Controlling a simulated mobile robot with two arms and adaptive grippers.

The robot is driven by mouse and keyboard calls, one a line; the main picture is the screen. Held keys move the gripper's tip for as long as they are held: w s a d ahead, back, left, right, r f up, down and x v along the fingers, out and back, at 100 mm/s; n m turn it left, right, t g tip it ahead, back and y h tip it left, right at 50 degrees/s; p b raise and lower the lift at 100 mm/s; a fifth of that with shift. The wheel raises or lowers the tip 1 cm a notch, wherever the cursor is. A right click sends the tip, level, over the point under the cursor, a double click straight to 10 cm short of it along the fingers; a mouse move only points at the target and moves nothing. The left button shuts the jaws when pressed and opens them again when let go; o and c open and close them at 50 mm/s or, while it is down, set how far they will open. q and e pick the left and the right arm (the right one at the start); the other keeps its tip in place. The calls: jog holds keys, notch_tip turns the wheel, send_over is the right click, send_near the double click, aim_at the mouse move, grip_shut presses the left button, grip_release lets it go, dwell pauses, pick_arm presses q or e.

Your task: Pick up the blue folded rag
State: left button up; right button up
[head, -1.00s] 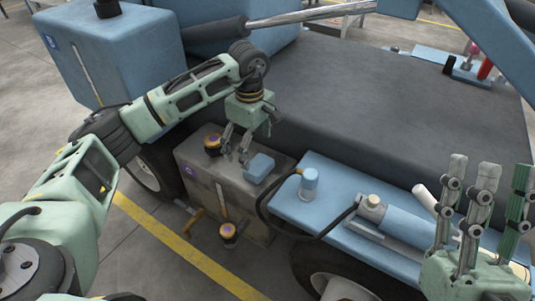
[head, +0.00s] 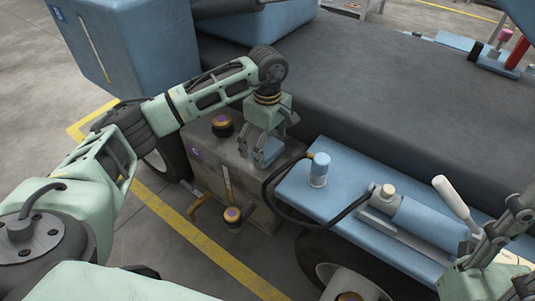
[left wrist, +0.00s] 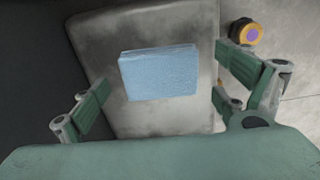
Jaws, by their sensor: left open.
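The blue folded rag (head: 268,151) lies flat on top of a worn grey tank (head: 215,160). In the left wrist view the rag (left wrist: 158,73) shows as a light blue rectangle on the tank's bare top (left wrist: 158,30). My left gripper (head: 259,153) is just above the rag with its fingers pointing down. It is open, and its green fingers stand on both sides of the rag, apart from it in the left wrist view. My right gripper (head: 493,240) is at the lower right edge, partly cut off.
A black-and-yellow cap (head: 222,126) stands on the tank left of the rag. A dark raised deck (head: 390,110) lies behind. A blue ledge with a cylinder (head: 318,170) and a black hose (head: 268,200) is close on the right. Open floor lies left.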

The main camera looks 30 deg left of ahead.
pick_arm(q)
jog(key=shift+f, duration=0.3)
jog(key=shift+c, duration=0.3)
jog(key=c, duration=1.2)
jog(key=shift+r, duration=0.15)
